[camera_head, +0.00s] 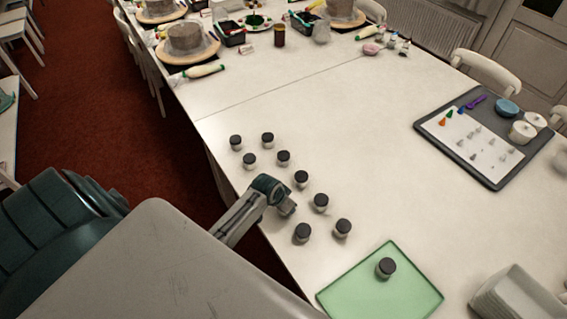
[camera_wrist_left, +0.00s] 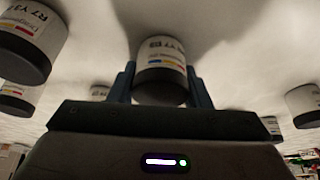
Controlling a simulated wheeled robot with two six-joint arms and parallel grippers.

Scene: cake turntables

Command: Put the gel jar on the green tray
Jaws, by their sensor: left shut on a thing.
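My left gripper (camera_head: 287,204) is low over the table among the jars, on the left side of the group. In the left wrist view its two blue fingers are shut on a gel jar (camera_wrist_left: 161,58) with a white label and a dark lid. The green tray (camera_head: 350,290) lies at the near edge of the table, below and right of the gripper. One dark-lidded jar (camera_head: 386,268) stands on it. My right gripper is not in view.
Several similar jars stand close around the gripper, such as one (camera_head: 301,178) above right and one (camera_head: 302,232) below. A stack of pale trays (camera_head: 515,297) is right of the green tray. The table's middle is clear.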

